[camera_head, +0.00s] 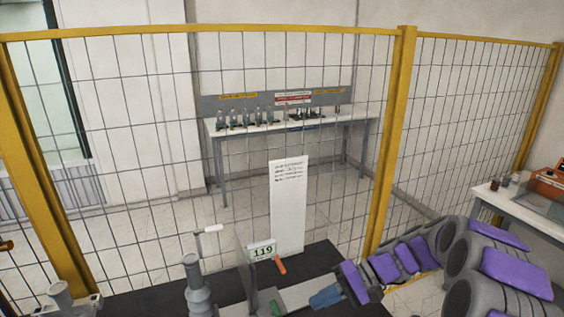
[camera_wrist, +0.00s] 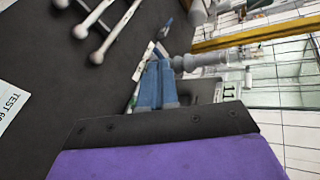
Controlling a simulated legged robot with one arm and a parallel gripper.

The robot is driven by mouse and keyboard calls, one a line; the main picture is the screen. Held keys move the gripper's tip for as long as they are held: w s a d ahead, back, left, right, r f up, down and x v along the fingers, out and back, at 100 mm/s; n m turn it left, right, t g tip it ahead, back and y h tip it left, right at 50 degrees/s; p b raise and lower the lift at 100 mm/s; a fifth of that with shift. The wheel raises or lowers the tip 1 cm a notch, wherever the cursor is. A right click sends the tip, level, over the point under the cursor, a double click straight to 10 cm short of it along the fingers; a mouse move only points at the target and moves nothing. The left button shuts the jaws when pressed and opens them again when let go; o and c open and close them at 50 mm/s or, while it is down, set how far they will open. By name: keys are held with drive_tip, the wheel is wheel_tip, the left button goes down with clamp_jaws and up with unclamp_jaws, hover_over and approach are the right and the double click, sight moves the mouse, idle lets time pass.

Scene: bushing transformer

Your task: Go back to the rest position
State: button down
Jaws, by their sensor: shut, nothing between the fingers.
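My gripper (camera_head: 326,298) shows at the bottom of the head view, at the end of my purple and grey arm. Its blue fingers are together with nothing between them. In the wrist view my gripper (camera_wrist: 157,86) points up the picture over a dark surface, its blue fingers side by side and shut. In the head view it is low over the dark bench top, right of the sign marked 119 (camera_head: 262,250). I cannot tell whether it touches anything.
A grey ribbed bushing (camera_head: 198,290) stands left of the gripper. A white panel (camera_head: 288,205) rises behind the dark bench (camera_head: 315,258). A yellow-framed mesh fence (camera_head: 392,140) stands beyond. A side table (camera_head: 535,215) is at right. White rods (camera_wrist: 98,18) lie upper left in the wrist view.

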drive_tip(key=s+a+r+g+h, duration=0.1)
drive_tip(key=s+a+r+h, duration=0.15)
drive_tip(key=s, duration=0.55)
drive_tip(key=s+d+f+h+b, duration=0.1)
drive_tip(key=s+d+h, duration=0.2)
drive_tip(key=s, duration=0.8)
drive_tip(key=s+d+f+n+t+h+b, duration=0.1)
drive_tip(key=s+d+h, duration=0.2)
drive_tip(key=s+h, duration=0.4)
drive_tip(key=s, duration=0.5)
drive_tip(key=shift+n, duration=0.3)
